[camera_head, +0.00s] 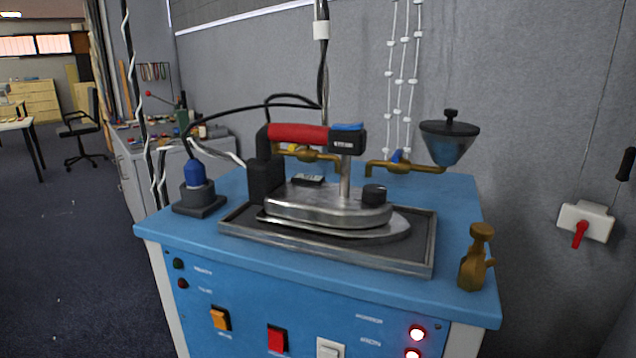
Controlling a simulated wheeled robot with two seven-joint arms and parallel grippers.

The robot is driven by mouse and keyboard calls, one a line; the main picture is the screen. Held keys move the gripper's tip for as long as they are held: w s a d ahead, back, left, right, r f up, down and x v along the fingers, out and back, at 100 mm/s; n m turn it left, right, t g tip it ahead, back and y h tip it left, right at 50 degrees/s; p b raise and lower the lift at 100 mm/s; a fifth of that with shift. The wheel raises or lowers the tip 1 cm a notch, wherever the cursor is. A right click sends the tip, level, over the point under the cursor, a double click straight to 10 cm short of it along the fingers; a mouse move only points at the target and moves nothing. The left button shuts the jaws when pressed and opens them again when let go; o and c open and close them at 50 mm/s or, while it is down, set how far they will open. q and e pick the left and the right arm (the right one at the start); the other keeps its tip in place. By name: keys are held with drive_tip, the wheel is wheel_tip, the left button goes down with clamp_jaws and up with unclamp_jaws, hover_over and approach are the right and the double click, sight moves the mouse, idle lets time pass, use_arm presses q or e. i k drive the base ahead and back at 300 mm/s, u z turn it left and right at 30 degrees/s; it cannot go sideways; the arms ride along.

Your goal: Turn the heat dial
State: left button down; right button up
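A steam iron (330,208) with a red handle (298,133) and a silver soleplate lies flat on a dark tray (422,262) on a blue station (375,283). A round black dial (375,193) sits on top of the iron at its right end. A small black part with a label (308,180) lies on the iron left of the dial. Neither of my grippers shows in the head view. Nothing touches the dial.
A brass spray bottle (477,257) stands at the station's front right corner. A funnel (449,142) on a brass pipe rises behind the iron. A blue-topped fitting (197,186) stands left of the tray. Cables hang behind. Switches (278,338) line the front panel.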

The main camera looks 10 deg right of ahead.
sight(372, 193)
drive_tip(key=u, duration=2.85)
drive_tip(key=i, duration=1.85)
drive_tip(key=u, duration=0.25)
